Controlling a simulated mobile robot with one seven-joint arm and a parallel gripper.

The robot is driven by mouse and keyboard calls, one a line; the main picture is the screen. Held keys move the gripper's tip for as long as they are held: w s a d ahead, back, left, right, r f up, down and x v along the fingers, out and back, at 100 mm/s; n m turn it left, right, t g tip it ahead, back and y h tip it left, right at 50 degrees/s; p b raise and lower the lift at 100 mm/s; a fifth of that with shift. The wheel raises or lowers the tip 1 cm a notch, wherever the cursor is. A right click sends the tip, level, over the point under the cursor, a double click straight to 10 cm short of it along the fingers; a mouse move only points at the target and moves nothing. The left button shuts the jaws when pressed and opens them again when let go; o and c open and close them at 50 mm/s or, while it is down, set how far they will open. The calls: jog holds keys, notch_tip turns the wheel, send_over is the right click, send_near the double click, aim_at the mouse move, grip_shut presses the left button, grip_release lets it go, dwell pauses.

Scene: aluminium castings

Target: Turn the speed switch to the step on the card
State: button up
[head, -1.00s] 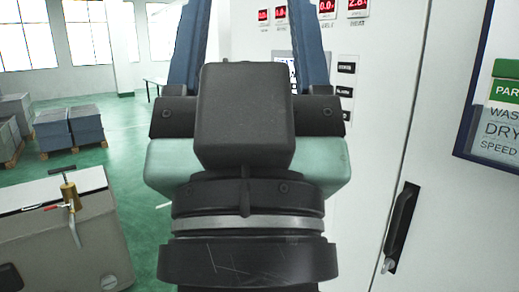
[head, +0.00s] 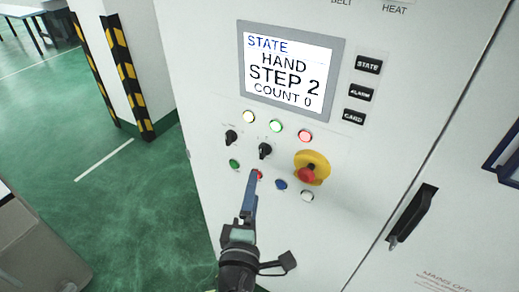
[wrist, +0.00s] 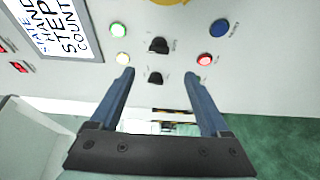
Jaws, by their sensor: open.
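Two black rotary switches sit side by side on the cabinet front: a left one (head: 231,137) and a right one (head: 265,150). Their labels are too small to read, so I cannot tell which is the speed switch. The screen (head: 290,68) reads HAND, STEP 2, COUNT 0. My gripper (head: 252,180) is in front of the button row, below the right switch in the head view. In the wrist view its open, empty fingers (wrist: 158,78) frame the left switch (wrist: 155,78), apart from the panel. The card's writing is out of view; only a dark blue frame edge (head: 503,155) shows.
Yellow, green and red lamps sit above the switches. Below are green, red (head: 258,175), blue (head: 281,184) and white buttons. A red emergency stop (head: 308,173) on yellow stands right of the switches. A black door handle (head: 412,215) juts out at right. Green floor lies open at left.

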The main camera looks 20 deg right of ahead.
aim_at(262, 155)
jog(key=p+x, duration=0.1)
jog(key=x, duration=1)
jog(key=shift+w+d+r, duration=0.1)
jog(key=shift+d, duration=0.1)
grip_shut()
